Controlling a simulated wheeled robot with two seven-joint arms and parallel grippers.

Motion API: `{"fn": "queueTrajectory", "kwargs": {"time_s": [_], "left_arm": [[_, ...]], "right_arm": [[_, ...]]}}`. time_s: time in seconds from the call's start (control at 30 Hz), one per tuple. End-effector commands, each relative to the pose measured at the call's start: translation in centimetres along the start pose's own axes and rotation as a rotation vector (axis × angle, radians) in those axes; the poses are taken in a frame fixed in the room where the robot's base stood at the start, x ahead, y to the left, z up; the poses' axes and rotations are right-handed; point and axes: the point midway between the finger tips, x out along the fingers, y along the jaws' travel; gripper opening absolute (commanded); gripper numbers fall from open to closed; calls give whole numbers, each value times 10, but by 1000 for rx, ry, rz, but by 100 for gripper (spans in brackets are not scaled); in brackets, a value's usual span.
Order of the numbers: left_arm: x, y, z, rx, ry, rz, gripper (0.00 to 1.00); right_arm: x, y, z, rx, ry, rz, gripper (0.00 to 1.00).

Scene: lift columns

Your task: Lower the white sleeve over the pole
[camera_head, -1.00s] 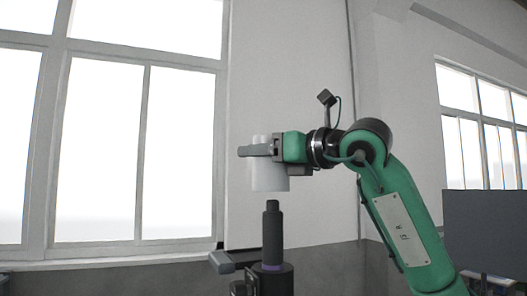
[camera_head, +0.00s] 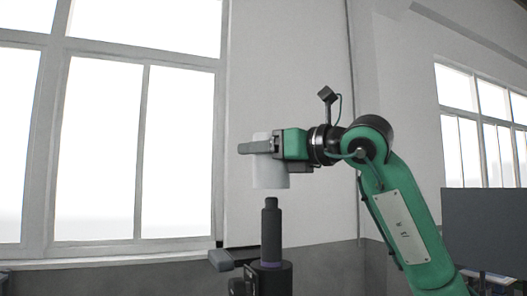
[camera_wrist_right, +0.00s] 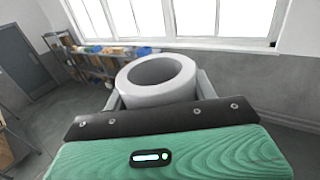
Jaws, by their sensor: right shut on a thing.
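The white sleeve (camera_head: 270,174) is a hollow cylinder held upright in the head view. My right gripper (camera_head: 258,147) is shut on its upper part from the right. In the right wrist view the sleeve (camera_wrist_right: 157,78) shows its open round top between the fingers. The dark pole (camera_head: 271,232) stands upright on a wider black base below the sleeve. The pole's top is a little below the sleeve's lower rim, with a small gap between them. From the head the two look roughly in line; their alignment in depth I cannot tell. My left gripper is not in view.
A grey block-like part (camera_head: 222,260) juts out left of the pole's base. A dark panel (camera_head: 484,228) stands at the right. In the right wrist view a shelf with several items (camera_wrist_right: 105,55) is at the back left. The air around the sleeve is clear.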

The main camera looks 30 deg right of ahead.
Motion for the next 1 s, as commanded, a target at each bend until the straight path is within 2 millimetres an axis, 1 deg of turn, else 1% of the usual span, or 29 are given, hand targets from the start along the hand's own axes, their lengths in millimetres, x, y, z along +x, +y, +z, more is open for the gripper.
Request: {"fn": "queueTrajectory", "kwargs": {"time_s": [0.57,0.77,1.0], "left_arm": [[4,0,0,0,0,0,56],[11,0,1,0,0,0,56],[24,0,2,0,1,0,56]], "right_arm": [[0,0,-2,0,-1,0,29],[0,0,-10,0,-1,0,29],[0,0,-24,0,-1,0,29]]}}
